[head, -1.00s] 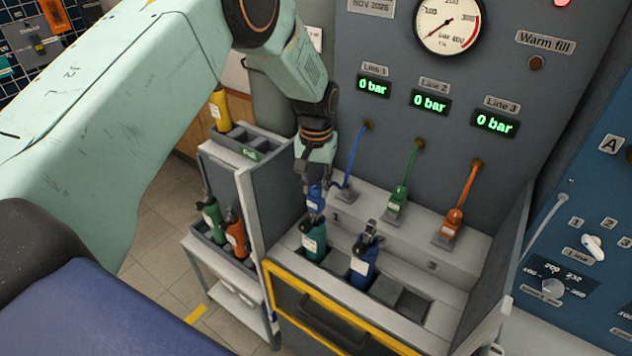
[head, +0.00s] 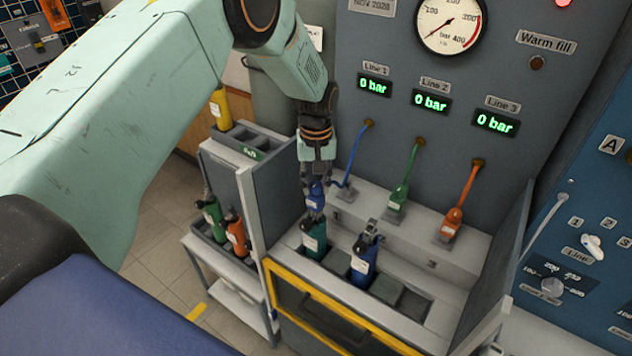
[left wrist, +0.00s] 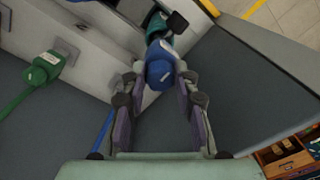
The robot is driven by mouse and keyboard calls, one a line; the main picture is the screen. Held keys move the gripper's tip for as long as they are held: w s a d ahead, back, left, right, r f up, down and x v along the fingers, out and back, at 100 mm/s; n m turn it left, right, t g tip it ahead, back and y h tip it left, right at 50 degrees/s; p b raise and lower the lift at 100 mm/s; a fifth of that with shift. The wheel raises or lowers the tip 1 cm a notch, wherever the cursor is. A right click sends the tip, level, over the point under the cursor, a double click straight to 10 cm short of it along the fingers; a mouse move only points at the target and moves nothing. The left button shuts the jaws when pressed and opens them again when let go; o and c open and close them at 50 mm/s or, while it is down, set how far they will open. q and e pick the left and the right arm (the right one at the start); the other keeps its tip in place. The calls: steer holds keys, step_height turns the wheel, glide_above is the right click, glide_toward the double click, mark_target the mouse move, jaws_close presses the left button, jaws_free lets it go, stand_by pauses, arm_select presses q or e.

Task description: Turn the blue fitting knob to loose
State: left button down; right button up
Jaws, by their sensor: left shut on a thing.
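The blue fitting (head: 316,197) sits on top of a teal bottle (head: 314,241) in the left slot of the bench rack. My left gripper (head: 315,185) comes down on it from above and is shut on it. In the left wrist view the blue fitting (left wrist: 160,70) lies between the two fingertips (left wrist: 160,80), with part of the teal bottle (left wrist: 157,22) beyond it. The fitting's loose or tight marking is not readable. A blue hose (head: 355,158) runs from the Line 1 port to the ledge behind. My right gripper is not in view.
A blue bottle (head: 364,262) stands just right of the teal one. Green (head: 397,199) and orange (head: 451,223) hose fittings rest on the ledge behind. A grey side panel (head: 259,200) and a cart with green and orange bottles (head: 236,238) are at left.

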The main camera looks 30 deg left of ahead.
mark_target(316, 185)
arm_select(q)
steer(key=c, duration=1)
jaws_free()
step_height(316, 185, up, 12)
